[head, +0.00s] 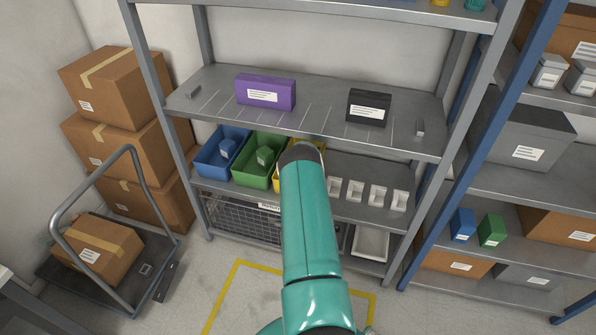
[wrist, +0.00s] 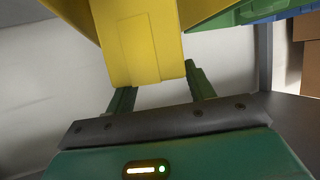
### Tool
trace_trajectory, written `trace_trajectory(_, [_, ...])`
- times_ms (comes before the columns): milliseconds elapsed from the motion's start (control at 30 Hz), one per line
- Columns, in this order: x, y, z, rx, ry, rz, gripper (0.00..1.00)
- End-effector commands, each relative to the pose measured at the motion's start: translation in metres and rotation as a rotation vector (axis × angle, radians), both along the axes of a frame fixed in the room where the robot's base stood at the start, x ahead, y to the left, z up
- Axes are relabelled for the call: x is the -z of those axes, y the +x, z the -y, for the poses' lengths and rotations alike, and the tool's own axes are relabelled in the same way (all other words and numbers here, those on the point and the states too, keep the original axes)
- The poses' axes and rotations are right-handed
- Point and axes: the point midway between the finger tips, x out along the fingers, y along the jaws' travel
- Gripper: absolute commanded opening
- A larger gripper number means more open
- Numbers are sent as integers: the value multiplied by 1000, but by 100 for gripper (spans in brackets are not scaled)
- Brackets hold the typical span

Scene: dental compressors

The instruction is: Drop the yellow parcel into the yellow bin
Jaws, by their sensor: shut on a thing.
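The yellow parcel (wrist: 140,45) fills the upper middle of the wrist view. My gripper (wrist: 160,84) is shut on its near end, one green finger at each side. The yellow bin (head: 277,181) stands on the lower shelf in the head view, mostly hidden behind my teal arm. Yellow walls of the bin (wrist: 72,10) show behind the parcel in the wrist view, so the parcel is close to the bin. I cannot tell whether it is inside the rim. My gripper and the parcel are hidden by my arm in the head view.
A green bin (head: 252,178) and a blue bin (head: 208,166) stand left of the yellow bin. Small white trays (head: 377,193) are to the right. The shelf above holds a purple box (head: 265,92) and a black box (head: 368,107). A grey upright (head: 162,110) bounds the left.

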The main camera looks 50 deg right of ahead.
Motion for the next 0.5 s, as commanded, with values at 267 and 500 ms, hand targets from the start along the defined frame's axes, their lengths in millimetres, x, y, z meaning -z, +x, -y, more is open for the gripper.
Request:
trace_trajectory(267, [-1, -2, 1, 0, -1, 3, 67])
trace_trajectory(500, [-1, -2, 1, 0, -1, 1, 79])
